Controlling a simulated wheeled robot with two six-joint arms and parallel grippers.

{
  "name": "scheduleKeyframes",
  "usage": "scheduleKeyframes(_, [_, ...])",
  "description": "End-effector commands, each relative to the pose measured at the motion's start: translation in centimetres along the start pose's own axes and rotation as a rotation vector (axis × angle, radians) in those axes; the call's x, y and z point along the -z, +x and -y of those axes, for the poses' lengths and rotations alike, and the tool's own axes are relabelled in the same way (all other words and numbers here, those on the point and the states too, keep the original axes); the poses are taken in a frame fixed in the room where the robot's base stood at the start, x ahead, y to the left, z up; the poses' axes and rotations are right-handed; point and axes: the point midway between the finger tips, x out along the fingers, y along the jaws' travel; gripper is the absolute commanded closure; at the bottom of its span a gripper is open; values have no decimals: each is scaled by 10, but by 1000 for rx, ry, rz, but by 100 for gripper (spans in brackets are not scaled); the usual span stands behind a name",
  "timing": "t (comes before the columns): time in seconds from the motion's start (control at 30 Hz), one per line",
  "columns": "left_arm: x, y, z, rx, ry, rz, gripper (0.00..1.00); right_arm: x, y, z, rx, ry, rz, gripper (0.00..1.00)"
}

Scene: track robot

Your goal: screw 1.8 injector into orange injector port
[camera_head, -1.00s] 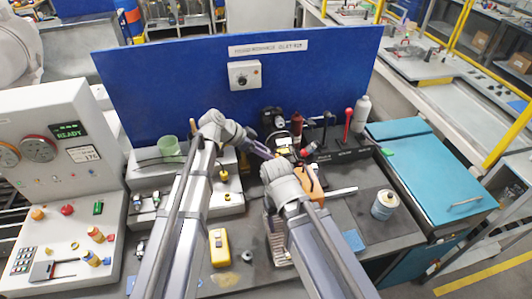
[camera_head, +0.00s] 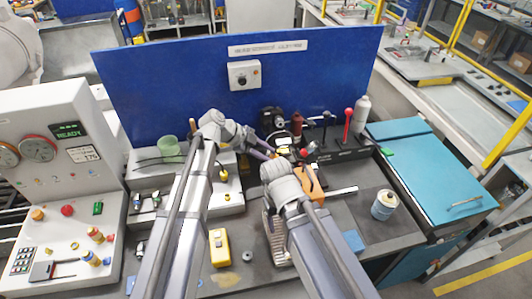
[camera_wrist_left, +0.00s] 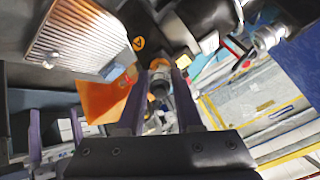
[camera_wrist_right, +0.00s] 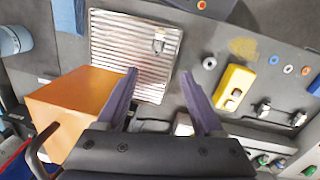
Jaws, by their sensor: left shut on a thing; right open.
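My left gripper (camera_head: 270,154) is over the back middle of the bench. In the left wrist view its purple fingers (camera_wrist_left: 160,72) are shut on a small grey cylindrical thing (camera_wrist_left: 158,86), likely the injector; its marking is not readable. Small orange parts show around and beyond it, at the fingertips. Which of them is the orange port, and whether the injector touches it, I cannot tell. My right gripper (camera_wrist_right: 160,80) is open and empty, above the bench beside an orange block (camera_wrist_right: 70,105). In the head view its fingers are mostly hidden behind its wrist.
The orange block (camera_head: 309,181) stands close to both grippers. A ribbed metal plate (camera_wrist_right: 132,50) and a yellow device (camera_head: 220,248) lie on the bench. A red-knobbed lever (camera_head: 348,115) stands behind right, a can (camera_head: 384,205) at right. A blue panel (camera_head: 170,85) closes the back.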

Motion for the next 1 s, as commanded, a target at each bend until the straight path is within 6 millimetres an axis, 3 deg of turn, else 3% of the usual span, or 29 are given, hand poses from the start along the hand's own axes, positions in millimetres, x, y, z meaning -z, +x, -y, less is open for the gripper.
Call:
scheduleKeyframes(0.6, [0, 1, 0, 0, 847, 0, 100, 0, 0, 0, 0, 0, 0, 31])
scheduleKeyframes(0.77, [0, 1, 0, 0, 955, 0, 100, 0, 0, 0, 0, 0, 0, 31])
scheduleKeyframes(1.0, [0, 1, 0, 0, 968, 0, 100, 0, 0, 0, 0, 0, 0, 31])
